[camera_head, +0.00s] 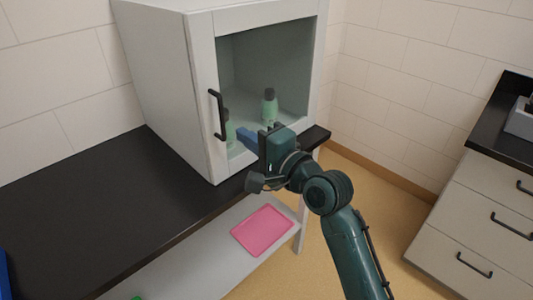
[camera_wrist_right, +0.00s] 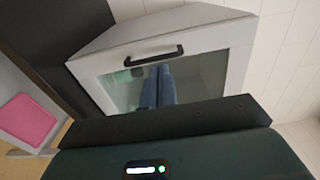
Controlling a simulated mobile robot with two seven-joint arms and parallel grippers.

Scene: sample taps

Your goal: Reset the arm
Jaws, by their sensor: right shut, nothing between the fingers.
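My right gripper (camera_head: 247,138) is in front of the glass-doored cabinet (camera_head: 160,75), near the lower part of its door. Its blue fingers are together and empty; they also show in the right wrist view (camera_wrist_right: 158,88). The fingers point toward the door pane, and I cannot tell whether they touch it. My right arm reaches in from the lower right. My left gripper is not in view.
The cabinet door has a black handle (camera_head: 219,115) and looks shut. Green bottles (camera_head: 269,106) stand inside. The cabinet sits on a black counter (camera_head: 90,205). A pink tray (camera_head: 262,230) lies on the shelf below. Drawers (camera_head: 480,220) stand at right, with open floor between.

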